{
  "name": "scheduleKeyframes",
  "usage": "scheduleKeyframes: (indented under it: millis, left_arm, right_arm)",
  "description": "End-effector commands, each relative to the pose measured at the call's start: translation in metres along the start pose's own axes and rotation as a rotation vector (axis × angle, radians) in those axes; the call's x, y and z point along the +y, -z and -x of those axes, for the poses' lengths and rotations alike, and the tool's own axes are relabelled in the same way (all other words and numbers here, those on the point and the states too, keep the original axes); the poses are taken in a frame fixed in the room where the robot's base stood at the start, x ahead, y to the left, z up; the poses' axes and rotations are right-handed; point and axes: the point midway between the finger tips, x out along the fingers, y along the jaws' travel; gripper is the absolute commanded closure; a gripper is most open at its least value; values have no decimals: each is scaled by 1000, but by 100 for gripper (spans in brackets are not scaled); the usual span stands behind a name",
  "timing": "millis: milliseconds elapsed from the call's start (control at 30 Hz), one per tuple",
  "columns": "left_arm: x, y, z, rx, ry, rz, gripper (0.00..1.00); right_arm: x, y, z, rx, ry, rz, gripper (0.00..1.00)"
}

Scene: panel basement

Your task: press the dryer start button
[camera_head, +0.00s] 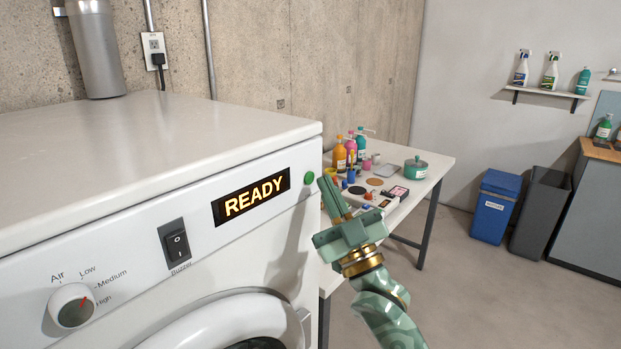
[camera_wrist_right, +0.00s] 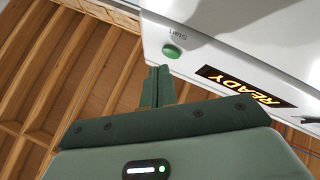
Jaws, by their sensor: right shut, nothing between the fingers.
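The white dryer (camera_head: 150,170) fills the left of the head view. Its green start button (camera_head: 309,178) sits at the right end of the front panel, right of the lit READY display (camera_head: 251,197). In the right wrist view the button (camera_wrist_right: 173,51) is marked "Start", with the display (camera_wrist_right: 248,86) beside it. My right gripper (camera_head: 328,183) is shut and empty, its fingertips near the button. In the wrist view the fingertips (camera_wrist_right: 159,72) lie just below the button in the picture; I cannot tell whether they touch it. My left gripper is out of view.
The dryer panel also has a buzzer switch (camera_head: 176,244) and a heat knob (camera_head: 72,305). A white table (camera_head: 437,166) with bottles and paints stands behind my right gripper. A blue bin (camera_head: 495,207) and a grey bin (camera_head: 540,212) stand further right. The floor between is clear.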

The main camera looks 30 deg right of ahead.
Motion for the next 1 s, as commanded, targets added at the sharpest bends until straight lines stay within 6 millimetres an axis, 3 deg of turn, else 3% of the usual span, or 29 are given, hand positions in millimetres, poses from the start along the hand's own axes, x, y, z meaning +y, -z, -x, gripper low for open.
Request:
scheduleKeyframes:
  millis: [1000]
  left_arm:
    - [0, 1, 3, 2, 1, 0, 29]
  right_arm:
    - [-4, -4, -6, 0, 0, 0, 100]
